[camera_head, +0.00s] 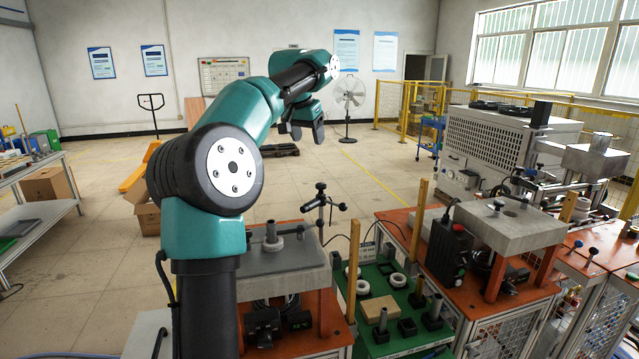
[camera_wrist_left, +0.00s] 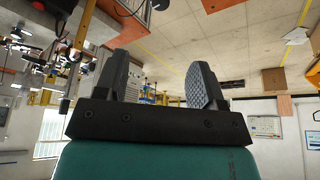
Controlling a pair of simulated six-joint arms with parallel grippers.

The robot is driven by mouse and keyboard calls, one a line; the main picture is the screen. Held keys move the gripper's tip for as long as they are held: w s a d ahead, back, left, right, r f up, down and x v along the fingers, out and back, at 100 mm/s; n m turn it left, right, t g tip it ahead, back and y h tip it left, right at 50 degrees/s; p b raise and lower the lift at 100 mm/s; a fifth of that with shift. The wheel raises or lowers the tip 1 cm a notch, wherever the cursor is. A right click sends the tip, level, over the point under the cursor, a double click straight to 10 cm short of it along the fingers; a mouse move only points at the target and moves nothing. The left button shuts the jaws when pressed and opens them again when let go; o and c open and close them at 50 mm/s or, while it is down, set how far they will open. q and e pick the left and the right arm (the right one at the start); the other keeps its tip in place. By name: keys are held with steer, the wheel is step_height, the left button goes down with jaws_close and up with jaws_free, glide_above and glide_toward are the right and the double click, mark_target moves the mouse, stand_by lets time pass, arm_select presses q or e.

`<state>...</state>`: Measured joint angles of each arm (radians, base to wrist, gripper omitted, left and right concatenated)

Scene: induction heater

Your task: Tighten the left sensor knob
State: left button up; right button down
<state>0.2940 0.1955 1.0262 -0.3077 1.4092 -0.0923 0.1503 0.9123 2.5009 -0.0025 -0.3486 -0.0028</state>
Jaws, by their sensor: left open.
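A sensor stand (camera_head: 321,203) rises between the left grey-topped station and the green board in the head view. It carries a slanted black sensor and small dark knobs, too small to tell apart. My left gripper (camera_head: 307,131) is raised above and behind this stand in the picture, well apart from it. Its two fingers also show in the left wrist view (camera_wrist_left: 158,82), spread with nothing between them. The wrist view is upside down, and I cannot make out the knob in it. My right gripper does not show.
The left station's grey block (camera_head: 285,258) is partly hidden by my left arm. A green board (camera_head: 392,318) holds white rings and black blocks. Wooden posts (camera_head: 353,270) stand beside it. A second grey-topped station (camera_head: 505,222) is at right. Open floor lies behind.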

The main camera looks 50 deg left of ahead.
mark_target(321, 184)
arm_select(q)
steer(key=x, duration=1.7)
steer(key=shift+f, duration=0.1)
steer(key=c, duration=0.9)
